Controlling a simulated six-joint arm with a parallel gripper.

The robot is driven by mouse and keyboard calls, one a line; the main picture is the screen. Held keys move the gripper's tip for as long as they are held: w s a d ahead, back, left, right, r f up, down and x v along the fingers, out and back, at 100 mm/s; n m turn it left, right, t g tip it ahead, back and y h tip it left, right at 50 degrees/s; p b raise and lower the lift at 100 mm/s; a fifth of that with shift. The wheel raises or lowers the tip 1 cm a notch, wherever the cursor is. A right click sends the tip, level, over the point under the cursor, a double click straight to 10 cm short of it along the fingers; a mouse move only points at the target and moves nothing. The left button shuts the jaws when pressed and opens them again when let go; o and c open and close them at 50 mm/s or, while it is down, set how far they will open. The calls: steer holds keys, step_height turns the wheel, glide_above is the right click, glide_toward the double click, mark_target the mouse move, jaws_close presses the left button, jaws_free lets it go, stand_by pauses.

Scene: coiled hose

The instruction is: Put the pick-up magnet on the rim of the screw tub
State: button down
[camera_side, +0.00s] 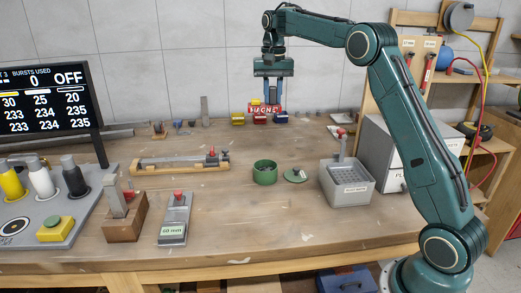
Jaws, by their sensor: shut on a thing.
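The green round screw tub (264,176) stands open near the middle of the bench, with dark contents inside. My gripper (270,97) points down, high in the picture above the tub. It is shut on a red piece with white lettering, which looks like the pick-up magnet (264,109). The magnet appears apart from the tub; its lower edge overlaps small coloured bins in the view, so its exact height is unclear.
A grey bin (347,188) stands right of the lid. A long wooden holder with a tool (182,162) lies left of the tub. A grey block marked 60 mm (173,227) and a brown block (124,222) sit front left. The bench before the tub is clear.

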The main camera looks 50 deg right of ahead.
steer(key=shift+s+d+r, duration=0.1)
steer(key=shift+d+r, duration=0.2)
steer(key=shift+r, duration=0.1)
step_height(320, 180, down, 20)
stand_by(1.1)
steer(key=shift+f, duration=0.2)
steer(key=c, duration=1.3)
jaws_free()
steer(key=shift+o, duration=0.2)
step_height(320, 180, up, 12)
steer(key=shift+r, duration=0.15)
